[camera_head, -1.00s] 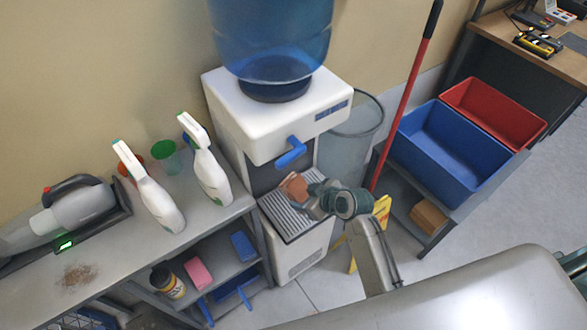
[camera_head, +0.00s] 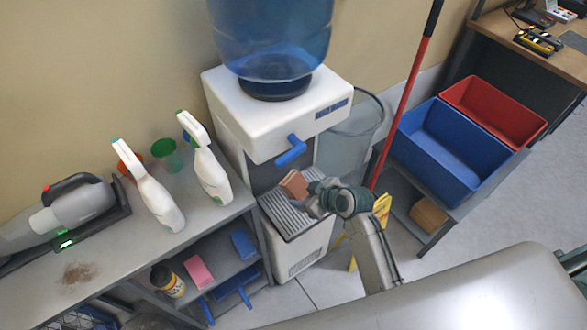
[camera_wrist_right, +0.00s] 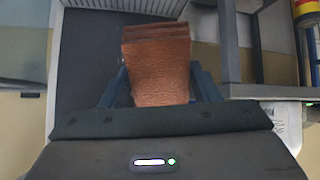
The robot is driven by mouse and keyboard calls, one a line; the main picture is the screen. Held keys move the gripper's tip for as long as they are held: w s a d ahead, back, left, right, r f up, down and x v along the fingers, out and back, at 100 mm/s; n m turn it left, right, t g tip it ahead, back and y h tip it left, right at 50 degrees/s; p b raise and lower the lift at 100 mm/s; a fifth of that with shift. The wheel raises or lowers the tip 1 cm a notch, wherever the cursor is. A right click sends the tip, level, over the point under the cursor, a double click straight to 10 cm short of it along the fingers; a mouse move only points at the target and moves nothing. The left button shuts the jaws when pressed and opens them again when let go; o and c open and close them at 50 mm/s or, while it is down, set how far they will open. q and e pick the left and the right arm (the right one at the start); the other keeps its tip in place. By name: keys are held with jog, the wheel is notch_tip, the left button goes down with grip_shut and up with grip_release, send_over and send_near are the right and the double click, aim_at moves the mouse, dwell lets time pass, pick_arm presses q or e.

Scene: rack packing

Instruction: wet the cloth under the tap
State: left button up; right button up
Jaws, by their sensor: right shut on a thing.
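A folded brown cloth (camera_head: 294,184) is held in my right gripper (camera_head: 308,190), over the ridged drip tray of the white water dispenser (camera_head: 245,118). In the right wrist view the cloth (camera_wrist_right: 157,65) sits between the two fingers, which are shut on it. The blue tap lever (camera_head: 291,151) is above the cloth, apart from it. The tap's outlet is hidden beneath the lever, and I see no water flowing. A large blue bottle (camera_head: 272,40) stands on the dispenser. My left gripper is not in view.
A grey shelf on the left holds spray bottles (camera_head: 205,165) and a handheld vacuum (camera_head: 75,208). A brown patch of crumbs (camera_head: 78,272) lies on it. A clear bin (camera_head: 350,135), a red pole (camera_head: 405,100), a blue crate (camera_head: 450,150) and a red crate (camera_head: 495,110) stand right of the dispenser.

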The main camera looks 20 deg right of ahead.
jog(key=shift+s+r+p, duration=0.25)
jog(key=shift+r+p, duration=0.1)
jog(key=shift+p, duration=0.15)
jog(key=s+r+p, duration=0.1)
jog(key=p, duration=0.1)
jog(key=s+r+p, duration=0.1)
jog(key=s, duration=0.1)
jog(key=shift+s+a+r+p, duration=0.1)
jog(key=shift+s+r+p, duration=0.1)
jog(key=shift+r+p, duration=0.2)
jog(key=shift+s+r+p, duration=0.25)
jog(key=shift+s+p, duration=0.15)
jog(key=shift+s, duration=0.15)
